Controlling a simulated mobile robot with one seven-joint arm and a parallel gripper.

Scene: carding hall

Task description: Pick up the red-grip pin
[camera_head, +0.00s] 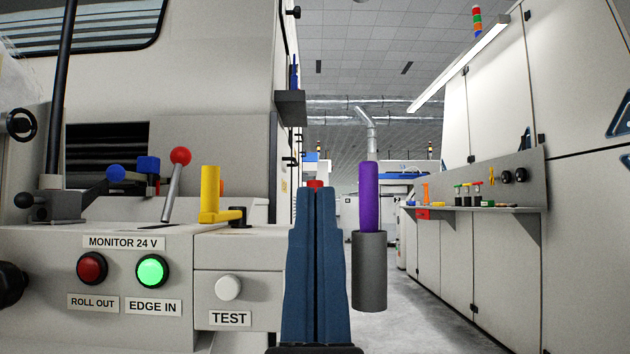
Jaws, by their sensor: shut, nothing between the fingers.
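My gripper (315,200) stands upright in the middle of the picture, its two blue fingers closed together and empty. A small red top (315,183) shows just above the fingertips. It may be the red-grip pin, but the rest of it is hidden behind the fingers. I cannot tell how far behind the fingers it is or whether they touch. A purple grip (369,195) stands upright in a dark grey cylindrical holder (369,275), just right of my gripper.
At left is a machine panel (240,265) with a red-ball lever (180,156), a yellow handle (209,195), a lit green button (152,271) and a white TEST button (228,288). A shelf (520,210) at right holds several small coloured items. A floor aisle (425,325) lies open at centre right.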

